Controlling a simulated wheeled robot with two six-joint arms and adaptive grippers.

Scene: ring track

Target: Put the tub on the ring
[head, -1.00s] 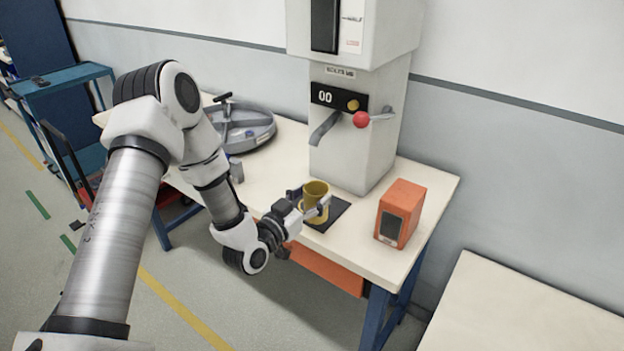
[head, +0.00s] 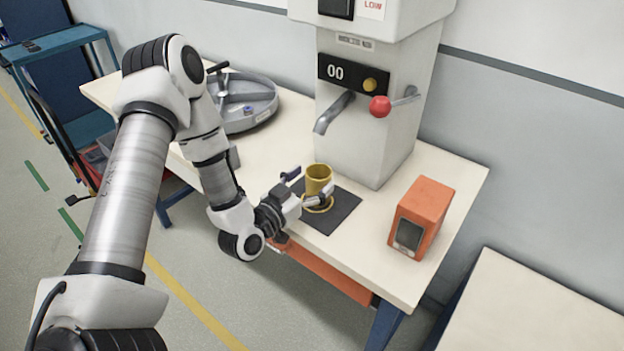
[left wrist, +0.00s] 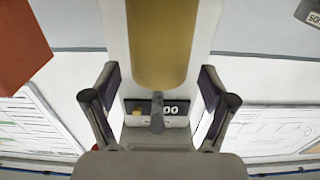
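The tub is a gold-yellow cup (head: 318,179), upright over the dark mat (head: 343,211) at the table's front. The gold ring (head: 319,209) lies on the mat and shows just below the tub's base. I cannot tell whether the base rests on it. My left gripper (head: 308,186) comes in from the front left, with its fingers spread to either side of the tub. The left wrist view shows the tub (left wrist: 157,45) ahead, with a gap between it and each open fingertip (left wrist: 158,90). My right gripper is not in view.
A grey dispenser (head: 372,125) with a spout and red-knobbed lever stands behind the mat. An orange box (head: 424,215) stands to the right. A round grey device (head: 243,103) lies at the back left. The table (head: 270,150) is clear between them.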

